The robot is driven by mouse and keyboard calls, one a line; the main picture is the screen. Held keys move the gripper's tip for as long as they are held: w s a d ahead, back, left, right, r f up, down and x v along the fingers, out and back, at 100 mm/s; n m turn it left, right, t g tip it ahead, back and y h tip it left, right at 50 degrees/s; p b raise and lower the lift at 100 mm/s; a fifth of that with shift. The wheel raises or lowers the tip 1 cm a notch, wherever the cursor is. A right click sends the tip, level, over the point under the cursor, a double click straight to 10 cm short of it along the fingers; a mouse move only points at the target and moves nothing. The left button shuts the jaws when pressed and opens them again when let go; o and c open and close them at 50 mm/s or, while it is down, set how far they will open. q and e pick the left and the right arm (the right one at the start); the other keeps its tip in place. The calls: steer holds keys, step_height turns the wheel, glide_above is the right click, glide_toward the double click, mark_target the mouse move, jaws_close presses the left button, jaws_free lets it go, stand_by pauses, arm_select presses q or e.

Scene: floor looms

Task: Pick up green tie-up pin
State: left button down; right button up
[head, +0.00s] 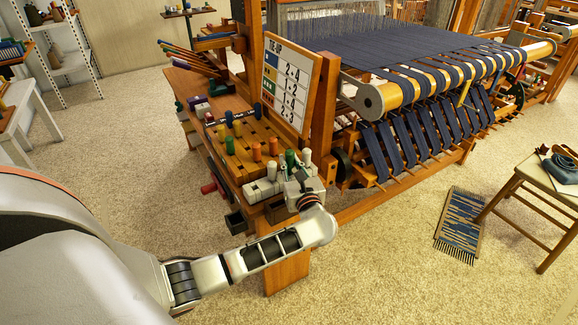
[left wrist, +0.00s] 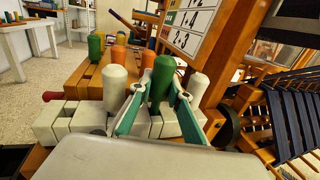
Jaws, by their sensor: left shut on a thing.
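A green tie-up pin (left wrist: 161,82) stands upright between the two fingers of my left gripper (left wrist: 160,98) in the left wrist view. The fingers are shut on it, and its rounded top shows above them. Its lower end is hidden, so I cannot tell whether it is still seated. In the head view the green pin (head: 290,158) shows at the near end of the pin block, with my left gripper (head: 297,182) at it. Another green pin (left wrist: 96,47) stands farther back. My right gripper is not in view.
White pins (left wrist: 115,86) (left wrist: 196,90) stand close on both sides of the gripper. Orange pins (head: 257,151) stand behind on the wooden block. The tie-up board (head: 290,82) and the loom's post (head: 321,105) rise close by on the right. Carpet is open in front.

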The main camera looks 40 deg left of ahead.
arm_select(q)
step_height(320, 180, up, 12)
steer(key=shift+r+p, duration=0.25)
steer(key=shift+p, duration=0.95)
steer(key=shift+r+p, duration=0.45)
steer(key=shift+r, duration=2.4)
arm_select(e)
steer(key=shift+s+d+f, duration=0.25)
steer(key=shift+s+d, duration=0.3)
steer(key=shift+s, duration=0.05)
